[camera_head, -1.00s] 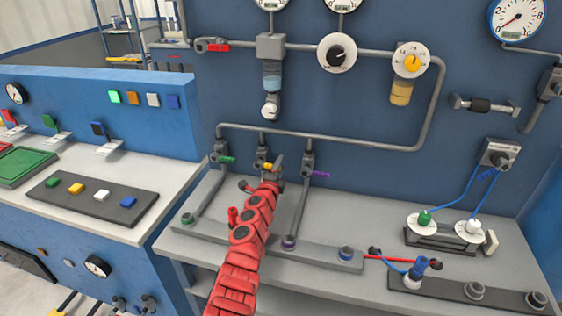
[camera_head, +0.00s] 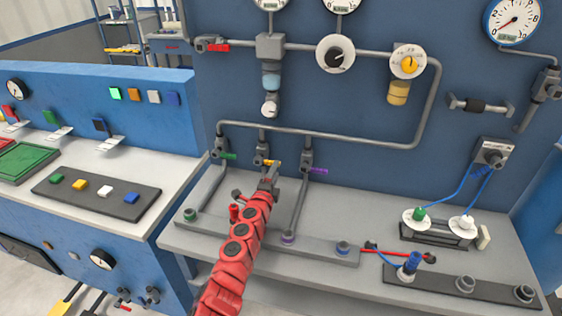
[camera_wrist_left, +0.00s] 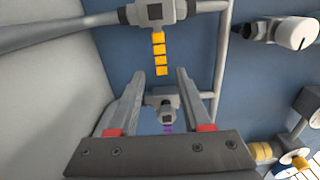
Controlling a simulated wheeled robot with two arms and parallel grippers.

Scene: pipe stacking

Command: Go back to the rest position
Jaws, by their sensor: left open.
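My left arm is red and reaches up over the workbench in the head view. My left gripper (camera_head: 268,178) is at its end, just below the valve with the yellow handle (camera_head: 272,163). In the left wrist view the two fingers (camera_wrist_left: 160,100) are apart with nothing between them. The yellow handle (camera_wrist_left: 160,55) shows beyond the fingertips, clear of them. The valve with the purple handle (camera_wrist_left: 168,127) shows farther off, between the fingers. My right gripper is not in view.
Pipes run along the blue wall, with green (camera_head: 228,156) and purple (camera_head: 318,170) valve handles beside the yellow one. A grey bench (camera_head: 210,239) holds a base strip with coloured sockets. A button console (camera_head: 95,190) stands left. Blue cables and plugs (camera_head: 411,262) are at right.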

